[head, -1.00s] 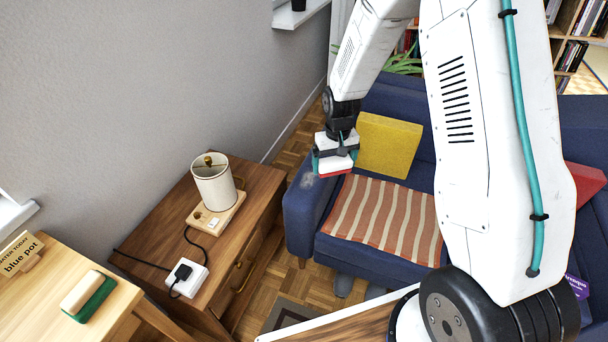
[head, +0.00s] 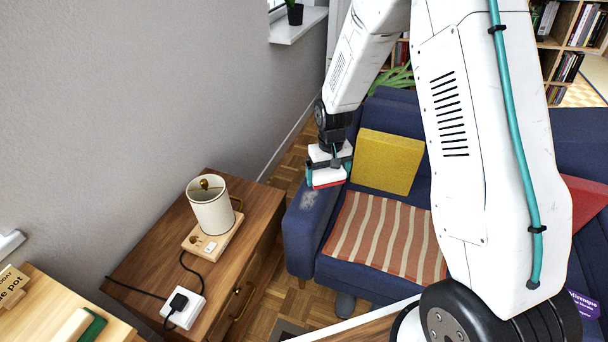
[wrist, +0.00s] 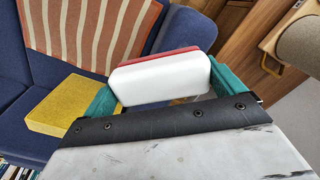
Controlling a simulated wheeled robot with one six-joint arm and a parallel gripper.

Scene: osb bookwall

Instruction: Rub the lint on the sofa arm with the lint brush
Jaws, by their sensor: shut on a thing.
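The lint brush (head: 326,183), a white block with a red pad underneath, is held in my gripper (head: 328,168). In the wrist view the brush (wrist: 160,76) sits between the teal fingers of my gripper, which is shut on it. The lint (head: 310,199) is a pale grey patch on top of the sofa arm (head: 300,235), the left arm of the dark blue sofa. The brush is at the far side of the lint, over the arm's inner edge; I cannot tell whether it touches the fabric. The lint is not visible in the wrist view.
A yellow cushion (head: 387,161) stands close right of my gripper. A striped throw (head: 385,237) covers the seat. A grey wall runs behind the cabinet.

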